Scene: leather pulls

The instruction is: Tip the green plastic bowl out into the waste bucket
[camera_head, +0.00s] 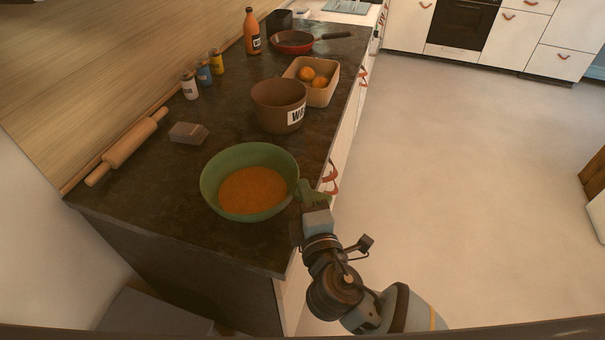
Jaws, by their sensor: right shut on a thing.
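The green plastic bowl (216,180) is upright near the front right part of the dark counter, with orange-brown contents (252,190) inside. My right gripper (308,194) is at the bowl's right side, shut on its rim or a green handle there; the fingers partly hide the grip. I cannot tell whether the bowl rests on the counter or is slightly raised. The waste bucket (268,102) is a brown, open-topped pail with a white label, standing upright behind the bowl. Its inside bottom is hidden. My left gripper is not in view.
A tan box with oranges (324,92) stands just behind the bucket. A red pan (292,42) and orange bottle (252,32) are farther back. Open floor is at right.

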